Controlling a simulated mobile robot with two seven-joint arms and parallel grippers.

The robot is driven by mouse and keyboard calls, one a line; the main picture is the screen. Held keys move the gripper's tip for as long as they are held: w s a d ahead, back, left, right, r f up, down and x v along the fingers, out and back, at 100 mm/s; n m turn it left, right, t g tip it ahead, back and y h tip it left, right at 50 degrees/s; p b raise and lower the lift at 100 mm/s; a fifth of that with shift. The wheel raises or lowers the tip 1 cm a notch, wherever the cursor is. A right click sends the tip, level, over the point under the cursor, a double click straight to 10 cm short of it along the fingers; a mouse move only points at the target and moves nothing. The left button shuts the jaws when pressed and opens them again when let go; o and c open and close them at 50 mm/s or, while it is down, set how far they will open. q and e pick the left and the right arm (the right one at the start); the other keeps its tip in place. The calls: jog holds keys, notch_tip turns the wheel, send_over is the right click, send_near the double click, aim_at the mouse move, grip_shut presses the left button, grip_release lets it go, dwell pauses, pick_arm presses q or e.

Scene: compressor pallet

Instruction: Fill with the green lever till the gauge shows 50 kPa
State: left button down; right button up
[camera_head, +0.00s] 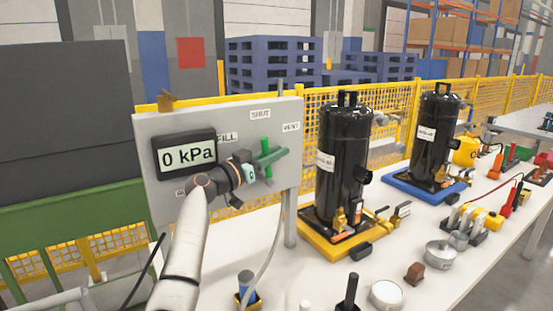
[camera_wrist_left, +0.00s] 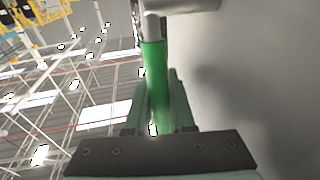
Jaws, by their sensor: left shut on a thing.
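The gauge (camera_head: 187,157) on the grey panel (camera_head: 153,200) reads 0 kPa. The green lever (camera_head: 272,158) is at the panel's right side, below the SHUT label (camera_head: 260,115) and VENT label (camera_head: 291,127). My left gripper (camera_head: 256,171) is shut on the green lever. In the left wrist view, the green lever (camera_wrist_left: 154,62) stands between the fingers (camera_wrist_left: 157,100), its pale tip near the top. The lever's exact setting is hard to tell. My right gripper is not in view.
Two black compressors (camera_head: 343,165) (camera_head: 434,135) stand on a yellow and a blue base on the white table (camera_head: 325,280). A hose (camera_head: 272,245) hangs below the panel. A yellow fence (camera_head: 385,150) runs behind.

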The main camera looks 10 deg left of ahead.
pick_arm(q)
jog(key=shift+f, duration=0.1)
jog(key=c, duration=1)
grip_release()
jog(key=shift+c, duration=0.2)
jog(key=shift+s, duration=0.1)
jog(key=v, duration=1.2)
jog(key=shift+b, duration=0.45)
jog(key=shift+s+a, duration=0.1)
jog(key=shift+a, duration=0.05)
